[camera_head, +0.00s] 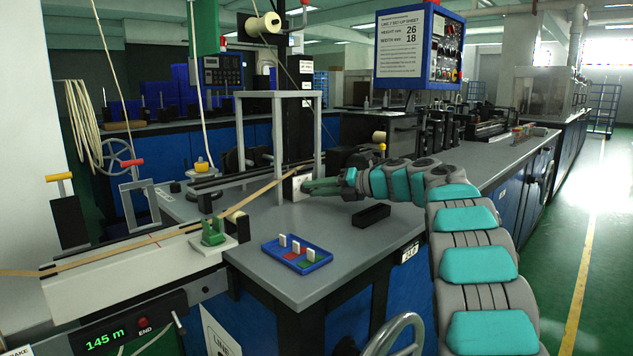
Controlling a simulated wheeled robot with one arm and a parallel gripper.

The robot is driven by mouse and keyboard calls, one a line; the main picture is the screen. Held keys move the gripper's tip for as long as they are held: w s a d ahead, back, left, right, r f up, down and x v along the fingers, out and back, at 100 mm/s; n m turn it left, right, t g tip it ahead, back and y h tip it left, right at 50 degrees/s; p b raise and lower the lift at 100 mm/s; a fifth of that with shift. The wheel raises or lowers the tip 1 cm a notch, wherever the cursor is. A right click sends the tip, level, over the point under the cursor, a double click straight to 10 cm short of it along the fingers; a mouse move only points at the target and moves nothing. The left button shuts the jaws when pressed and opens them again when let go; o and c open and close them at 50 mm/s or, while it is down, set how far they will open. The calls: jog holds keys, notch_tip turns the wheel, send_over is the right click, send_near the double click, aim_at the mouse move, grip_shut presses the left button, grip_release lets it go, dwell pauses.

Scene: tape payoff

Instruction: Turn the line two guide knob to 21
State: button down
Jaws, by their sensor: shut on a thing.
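My gripper (308,187) reaches in from the right, low over the grey bench. Its green fingers are shut on the guide knob at a small white block (289,188). The fingers cover the knob, so its mark and reading cannot be made out. The block stands beside a tan tape (258,194) that runs up to it from the left.
A grey frame (278,96) stands over the tape close behind my gripper. A black open box (371,215) and a blue tray (321,261) with small white pieces sit on the bench (270,286). A green-based piece (213,231) stands at left. A display (104,339) reads 145 m.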

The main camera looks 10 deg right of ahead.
jog(key=shift+f+m+y, duration=0.1)
jog(key=shift+m+y, duration=0.2)
jog(key=shift+m, duration=0.3)
jog(key=c, duration=0.7)
grip_release()
jog(key=shift+o, duration=0.2)
jog(key=shift+w+d+r+p, duration=0.1)
jog(key=shift+r+p, duration=0.2)
jog(key=shift+r, duration=1.5)
jog(key=shift+s+b, duration=0.35)
jog(key=shift+s, duration=0.6)
jog(key=shift+s+a+r+b, duration=0.1)
jog(key=shift+s+r+b, duration=0.3)
jog(key=shift+s, duration=1.95)
jog(key=shift+s+a+r+b, duration=0.1)
jog(key=shift+s+b, duration=0.5)
jog(key=shift+s, duration=1.8)
jog(key=shift+s+r+b, duration=0.2)
jog(key=shift+s+b, duration=0.3)
jog(key=shift+s, duration=1.85)
